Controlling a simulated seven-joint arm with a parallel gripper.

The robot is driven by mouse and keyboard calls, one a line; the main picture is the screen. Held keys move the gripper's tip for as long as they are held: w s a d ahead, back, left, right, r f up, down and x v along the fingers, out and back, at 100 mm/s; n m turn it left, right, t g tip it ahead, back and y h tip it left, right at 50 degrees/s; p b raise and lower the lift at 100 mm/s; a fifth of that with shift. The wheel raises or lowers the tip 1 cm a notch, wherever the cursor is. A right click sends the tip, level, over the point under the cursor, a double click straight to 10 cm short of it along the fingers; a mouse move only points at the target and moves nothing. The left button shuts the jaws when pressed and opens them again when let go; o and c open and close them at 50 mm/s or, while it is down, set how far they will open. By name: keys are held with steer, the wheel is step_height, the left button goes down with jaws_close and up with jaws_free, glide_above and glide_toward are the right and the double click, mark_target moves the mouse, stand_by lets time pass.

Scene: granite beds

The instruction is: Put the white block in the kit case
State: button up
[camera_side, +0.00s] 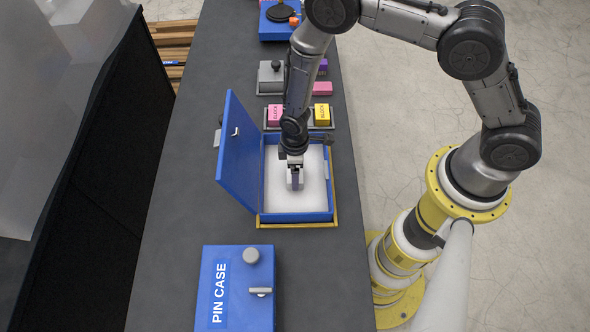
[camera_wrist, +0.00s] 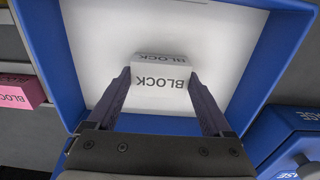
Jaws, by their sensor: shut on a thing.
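The kit case is a blue box (camera_side: 326,216) with a white floor, its lid (camera_side: 236,157) standing open on the left in the side view. In the wrist view its blue wall (camera_wrist: 262,66) frames the white floor. The white block (camera_wrist: 161,80), printed BLOCK, sits between my fingers in the wrist view. My gripper (camera_wrist: 160,92) is shut on it, one finger on each side. In the side view my gripper (camera_side: 296,178) points down over the inside of the case. I cannot tell whether the block touches the floor.
A closed blue case marked PIN CASE (camera_side: 240,290) stands in front of the kit case. Behind it are a tray with a pink block (camera_side: 275,114) and a yellow block (camera_side: 322,113), and a grey box with a knob (camera_side: 270,78). The dark table (camera_side: 180,230) is clear on the left.

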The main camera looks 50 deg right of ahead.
steer(key=shift+f, duration=0.1)
steer(key=o, duration=1.5)
